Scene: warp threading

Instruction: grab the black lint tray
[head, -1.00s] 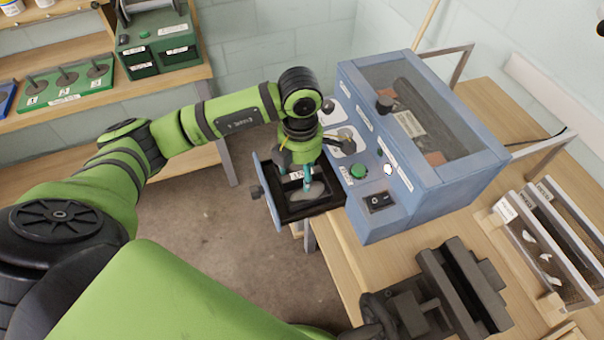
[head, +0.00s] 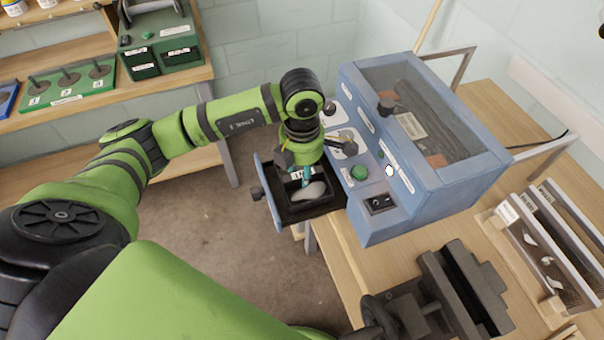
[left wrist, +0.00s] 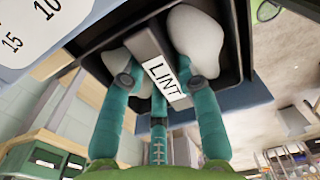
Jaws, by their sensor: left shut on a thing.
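The black lint tray (head: 290,213) sits in the pulled-out drawer at the front of the blue machine (head: 420,215) in the head view. Pale grey lint (head: 312,191) lies in it. My left gripper (head: 303,176) points down into the tray from above. In the left wrist view, the teal fingers of my left gripper (left wrist: 160,85) are shut on the grey bar with the LINT label (left wrist: 166,78) that crosses the tray. White lint clumps (left wrist: 196,40) show on both sides of the bar. My right gripper is not in view.
The machine has a green button (head: 359,173) and a black switch (head: 381,202) beside the drawer. Open floor (head: 200,230) lies left of the drawer.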

